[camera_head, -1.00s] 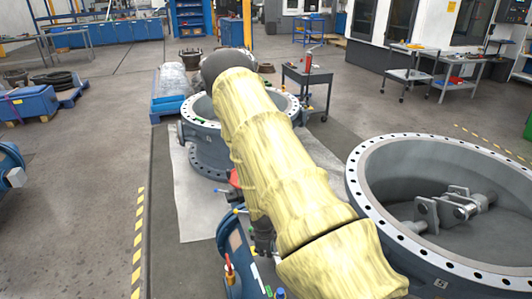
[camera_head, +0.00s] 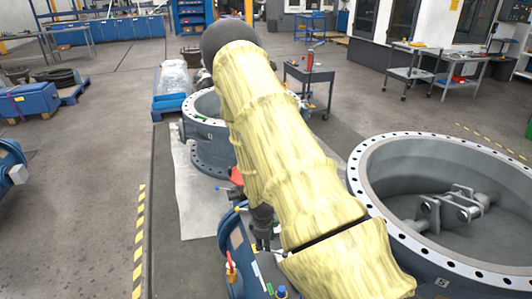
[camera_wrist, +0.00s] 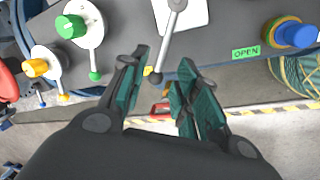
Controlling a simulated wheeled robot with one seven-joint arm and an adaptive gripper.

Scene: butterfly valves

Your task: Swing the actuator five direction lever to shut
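In the wrist view, a grey lever (camera_wrist: 167,40) hangs from a white plate (camera_wrist: 193,14) on a dark grey panel (camera_wrist: 215,50). Its dark, rounded tip lies between the teal-padded fingers of my gripper (camera_wrist: 166,66). The fingers stand apart, with a visible gap on either side of the lever. A green label (camera_wrist: 246,52) reading OPEN is on the panel to the right. No number shows for this actuator. In the head view, my gripper (camera_head: 263,230) is dark and small beside the blue actuator body (camera_head: 236,246), partly hidden by my sleeved arm.
Other panel fittings are a green knob (camera_wrist: 70,26), a yellow knob (camera_wrist: 36,68) and a blue knob (camera_wrist: 298,36). In the head view, a large flanged valve ring (camera_head: 372,160) stands at right and a smaller one (camera_head: 205,135) behind.

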